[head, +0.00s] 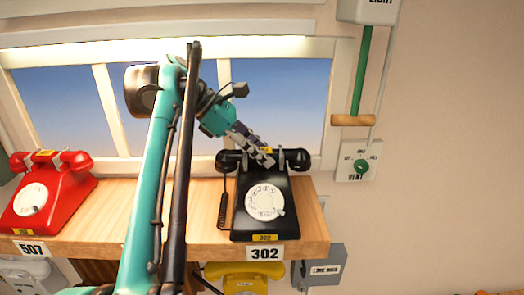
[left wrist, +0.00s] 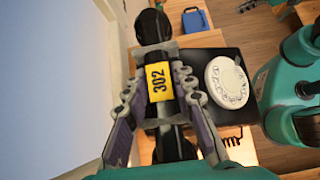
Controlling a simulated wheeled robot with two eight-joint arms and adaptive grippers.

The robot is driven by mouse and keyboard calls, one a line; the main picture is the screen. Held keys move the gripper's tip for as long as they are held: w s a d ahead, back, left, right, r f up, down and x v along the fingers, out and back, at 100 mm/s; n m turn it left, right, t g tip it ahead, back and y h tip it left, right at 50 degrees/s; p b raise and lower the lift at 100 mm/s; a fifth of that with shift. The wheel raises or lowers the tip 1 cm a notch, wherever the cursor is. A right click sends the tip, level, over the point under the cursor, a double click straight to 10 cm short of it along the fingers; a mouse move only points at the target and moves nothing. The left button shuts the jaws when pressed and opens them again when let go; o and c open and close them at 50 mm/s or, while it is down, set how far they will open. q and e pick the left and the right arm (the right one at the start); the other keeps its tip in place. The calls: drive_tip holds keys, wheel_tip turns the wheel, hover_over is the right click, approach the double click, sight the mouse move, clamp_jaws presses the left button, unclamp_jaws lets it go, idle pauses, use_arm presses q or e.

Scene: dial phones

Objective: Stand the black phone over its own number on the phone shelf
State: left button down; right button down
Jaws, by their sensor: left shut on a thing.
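The black phone (head: 264,212) stands upright on the wooden phone shelf (head: 199,244) at its right end, with a yellow 302 label on its front. The white 302 number plate (head: 265,254) on the shelf edge is directly below it. My left gripper (head: 264,157) is at the phone's handset from above. In the left wrist view, the fingers (left wrist: 161,93) are shut around the middle of the black handset (left wrist: 152,27), on both sides of its yellow 302 label. The handset lies on or just over the cradle; I cannot tell which. My right gripper is not in view.
A red phone (head: 47,193) stands at the left of the shelf over plate 507 (head: 33,249). A yellow phone (head: 246,277) and a white phone (head: 28,275) are below the shelf. A window is behind; a vent switch (head: 361,167) and hanging handle (head: 352,120) are at right.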

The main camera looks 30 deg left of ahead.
sight(243, 151)
use_arm(q)
drive_tip(key=shift+f, duration=0.2)
idle(0.5)
drive_tip(key=c, duration=1.2)
unclamp_jaws()
drive_tip(key=shift+s, duration=0.1)
drive_tip(key=shift+a, duration=0.1)
drive_tip(key=v, duration=0.5)
drive_tip(key=shift+s+a+r, duration=0.1)
drive_tip(key=shift+s+a, duration=0.05)
drive_tip(key=shift+a, duration=0.05)
drive_tip(key=s+a, duration=0.2)
drive_tip(key=a, duration=0.1)
drive_tip(key=s+a, duration=0.2)
drive_tip(key=a, duration=0.1)
drive_tip(key=s+a, duration=0.2)
drive_tip(key=a, duration=0.1)
drive_tip(key=shift+a, duration=0.3)
